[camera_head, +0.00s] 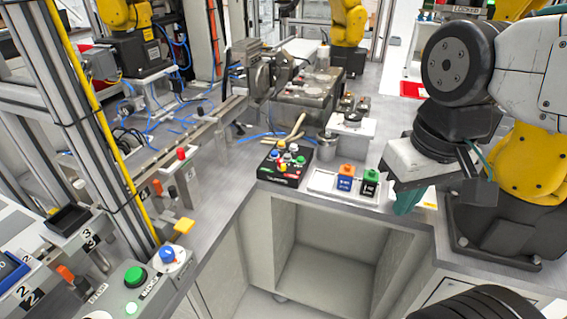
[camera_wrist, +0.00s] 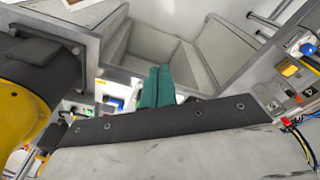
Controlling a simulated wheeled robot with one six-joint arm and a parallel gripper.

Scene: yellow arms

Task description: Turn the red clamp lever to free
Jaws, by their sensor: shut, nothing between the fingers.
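Two orange-red levers stand on the left-hand fixtures in the head view: one at the lower left (camera_head: 66,274) beside numbered plates, and one farther back (camera_head: 158,187). A red-capped post (camera_head: 181,153) stands close to the farther one. I cannot tell which is the clamp lever, and its set position is too small to read. My gripper (camera_head: 408,202) has teal fingers and hangs on the right, over the front edge of the bench, far from these levers. In the wrist view the teal fingers (camera_wrist: 157,86) are together and empty.
A green button (camera_head: 135,275) and a blue knob (camera_head: 168,255) sit at the lower left. A black button box (camera_head: 285,163) and a tray with blue and green blocks (camera_head: 322,183) lie on the bench. A yellow arm (camera_head: 520,165) stands right. The bench recess (camera_head: 325,255) is empty.

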